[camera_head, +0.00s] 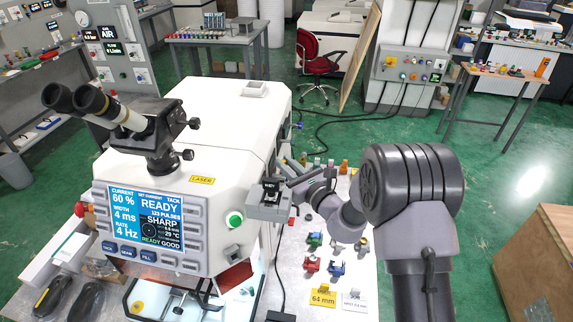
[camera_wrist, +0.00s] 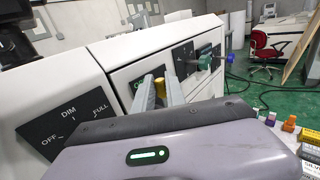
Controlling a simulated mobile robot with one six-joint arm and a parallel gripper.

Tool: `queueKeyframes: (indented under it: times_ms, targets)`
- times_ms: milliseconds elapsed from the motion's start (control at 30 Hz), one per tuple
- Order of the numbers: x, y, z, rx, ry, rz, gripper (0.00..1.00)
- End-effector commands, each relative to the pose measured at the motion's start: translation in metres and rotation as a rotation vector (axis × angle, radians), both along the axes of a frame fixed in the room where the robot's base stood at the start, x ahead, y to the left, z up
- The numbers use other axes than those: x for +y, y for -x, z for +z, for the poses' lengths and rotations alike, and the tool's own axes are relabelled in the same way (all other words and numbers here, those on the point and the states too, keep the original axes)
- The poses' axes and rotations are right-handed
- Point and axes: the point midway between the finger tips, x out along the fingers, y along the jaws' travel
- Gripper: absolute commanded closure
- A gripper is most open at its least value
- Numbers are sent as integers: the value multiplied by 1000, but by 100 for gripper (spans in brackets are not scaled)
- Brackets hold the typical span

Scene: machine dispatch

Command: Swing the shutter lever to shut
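In the wrist view, a yellow-tipped part (camera_wrist: 160,88) stands between the two grey fingers of my gripper (camera_wrist: 159,84), in front of a dark panel on the white machine. A letter "O" shows on that panel; the rest of its label is hidden by my fingers. This may be the shutter lever, but I cannot tell for sure. The fingers stand apart, one on each side of it, and contact is not visible. In the head view, my gripper (camera_head: 287,170) is at the right side of the laser welder (camera_head: 160,215), and the lever cannot be made out.
A dark "OFF, DIM, FULL" panel (camera_wrist: 66,122) is left of my gripper in the wrist view. A blue-ended fitting (camera_wrist: 204,60) sticks out to the right. A small grey box (camera_head: 268,205) and several coloured parts (camera_head: 312,262) are near my arm in the head view.

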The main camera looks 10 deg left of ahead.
Motion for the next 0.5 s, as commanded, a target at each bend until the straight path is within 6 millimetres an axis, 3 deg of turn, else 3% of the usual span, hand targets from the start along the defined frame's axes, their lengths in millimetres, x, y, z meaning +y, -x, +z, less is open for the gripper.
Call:
queueKeyframes:
  times_ms: [500]
  targets:
    - [0, -4, 5, 75, 6, 0, 100]
